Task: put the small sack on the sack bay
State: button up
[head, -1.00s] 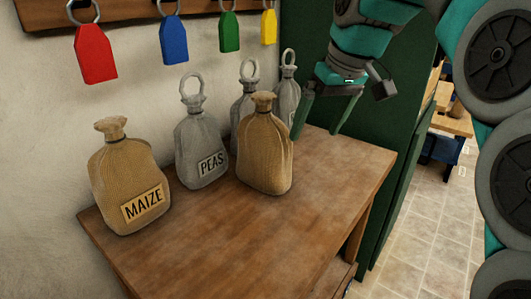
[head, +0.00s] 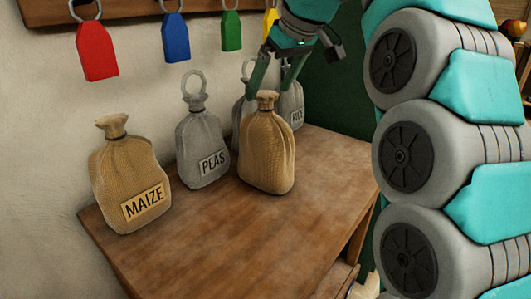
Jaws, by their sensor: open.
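Several sacks stand upright on a wooden table. A tan sack with a tied neck (head: 267,155) stands nearest the middle, with no label facing me. A tan sack labelled MAIZE (head: 128,175) stands at the left. A grey ringed sack labelled PEAS (head: 202,150) stands between them. A grey sack labelled RICE (head: 293,104) is behind at the right. Another grey sack (head: 239,112) is mostly hidden. My gripper (head: 270,88) is open and empty, its fingers spread around the top of the unlabelled tan sack in the picture; its depth is unclear. I cannot tell which place is the sack bay.
The table (head: 230,240) is bare at its front and right. Red (head: 97,50), blue (head: 175,38), green (head: 231,31) and partly hidden yellow (head: 270,20) tags hang from a rail on the wall. A dark green panel (head: 338,100) stands behind the table.

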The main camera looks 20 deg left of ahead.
aim_at(269, 96)
jog(key=shift+s+a+f, duration=0.1)
jog(key=shift+a+f, duration=0.1)
jog(key=shift+f, duration=0.55)
jog(key=shift+a+f, duration=0.15)
jog(key=shift+f, duration=0.6)
jog(key=shift+x, duration=1.2)
jog(key=shift+c, duration=0.4)
grip_shut()
